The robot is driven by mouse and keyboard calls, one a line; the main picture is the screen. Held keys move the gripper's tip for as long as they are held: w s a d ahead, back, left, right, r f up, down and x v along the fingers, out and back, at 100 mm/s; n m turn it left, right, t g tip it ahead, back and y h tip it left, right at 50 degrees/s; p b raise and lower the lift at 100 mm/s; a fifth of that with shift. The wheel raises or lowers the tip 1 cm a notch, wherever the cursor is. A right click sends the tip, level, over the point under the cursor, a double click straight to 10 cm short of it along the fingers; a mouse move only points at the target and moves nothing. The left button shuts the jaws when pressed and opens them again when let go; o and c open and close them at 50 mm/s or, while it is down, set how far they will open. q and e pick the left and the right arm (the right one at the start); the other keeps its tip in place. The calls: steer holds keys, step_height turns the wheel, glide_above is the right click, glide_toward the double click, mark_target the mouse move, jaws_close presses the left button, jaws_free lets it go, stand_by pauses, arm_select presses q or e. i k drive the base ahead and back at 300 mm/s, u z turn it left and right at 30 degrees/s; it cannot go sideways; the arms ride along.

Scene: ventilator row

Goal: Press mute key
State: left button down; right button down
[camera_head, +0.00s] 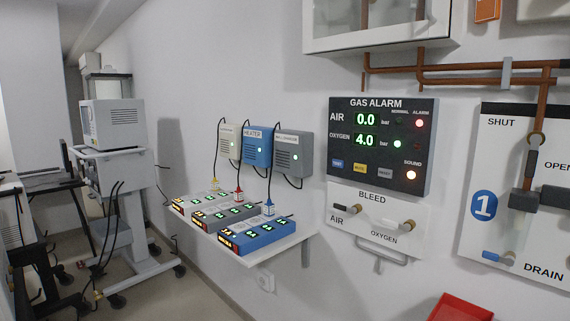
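The gas alarm panel (381,110) is a dark box on the wall right of centre. Its yellow mute key (359,168) sits in the bottom row, between a blue test key (337,163) and a grey reset key (385,173). Nothing covers the mute key. The air display (366,119) reads 0.0 bar and the oxygen display (365,140) reads 4.0 bar. I cannot make out either gripper.
Bleed valves (404,225) stick out below the panel. A white shelf (270,252) with several coloured units juts out at left; heater boxes (257,148) hang above it. A pipe board (510,200) is at right, a red tray (460,308) low down, and a ventilator cart (112,170) far left.

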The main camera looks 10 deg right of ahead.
mark_target(357, 167)
steer(key=u, duration=0.35)
steer(key=i, duration=0.8)
steer(key=z, duration=0.6)
steer(key=i, duration=0.55)
steer(key=z, duration=0.45)
